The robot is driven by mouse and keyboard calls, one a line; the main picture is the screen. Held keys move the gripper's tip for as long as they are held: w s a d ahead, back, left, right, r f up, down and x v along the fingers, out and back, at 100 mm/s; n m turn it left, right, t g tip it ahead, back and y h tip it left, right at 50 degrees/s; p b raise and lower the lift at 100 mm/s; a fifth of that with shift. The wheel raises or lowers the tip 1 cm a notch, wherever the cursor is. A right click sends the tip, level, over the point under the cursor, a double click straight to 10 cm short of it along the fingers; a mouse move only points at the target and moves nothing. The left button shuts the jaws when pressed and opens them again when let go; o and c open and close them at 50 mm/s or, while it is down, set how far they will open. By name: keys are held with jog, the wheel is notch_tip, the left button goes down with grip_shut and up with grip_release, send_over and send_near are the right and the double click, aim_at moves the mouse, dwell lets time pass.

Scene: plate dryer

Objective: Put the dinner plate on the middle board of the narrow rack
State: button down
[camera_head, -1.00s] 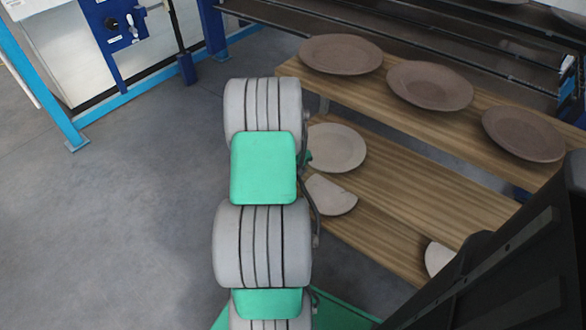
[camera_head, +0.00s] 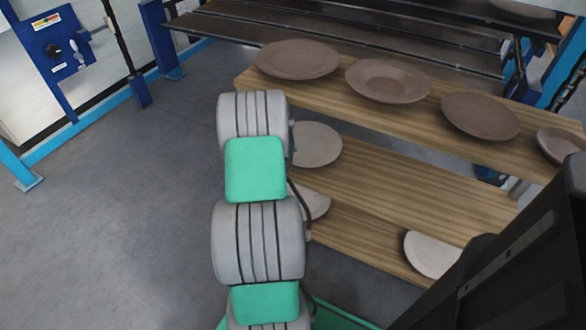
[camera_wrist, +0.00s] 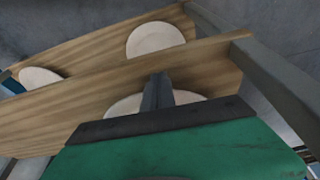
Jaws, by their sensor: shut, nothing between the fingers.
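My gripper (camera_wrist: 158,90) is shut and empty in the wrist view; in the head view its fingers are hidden. A pale plate (camera_wrist: 190,97) shows partly behind the fingers, mostly covered by the gripper. Two more pale plates, one at the top (camera_wrist: 155,38) and one at the left (camera_wrist: 40,77), rest on a board beyond the nearer board (camera_wrist: 80,98). In the head view, brown plates (camera_head: 388,81) lie on the upper board (camera_head: 335,98). A pale plate (camera_head: 318,145) lies on the board below (camera_head: 410,175). I cannot tell which plate is the dinner plate.
Two pale plates (camera_head: 432,254) (camera_head: 315,202) lie lower, partly hidden. Dark metal shelves (camera_head: 330,40) stand behind the boards. A grey post (camera_wrist: 275,80) stands right of the boards in the wrist view. Open floor (camera_head: 110,200) lies left of my arm.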

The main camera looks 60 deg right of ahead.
jog(key=shift+w, duration=0.25)
jog(key=shift+a, duration=0.15)
jog(key=a+r+p, duration=0.3)
jog(key=a+r, duration=0.3)
jog(key=r, duration=0.3)
jog(key=shift+w+a+r+p, duration=0.15)
jog(key=shift+a+r+p, duration=0.2)
jog(key=shift+p, duration=0.05)
jog(key=shift+w, duration=0.1)
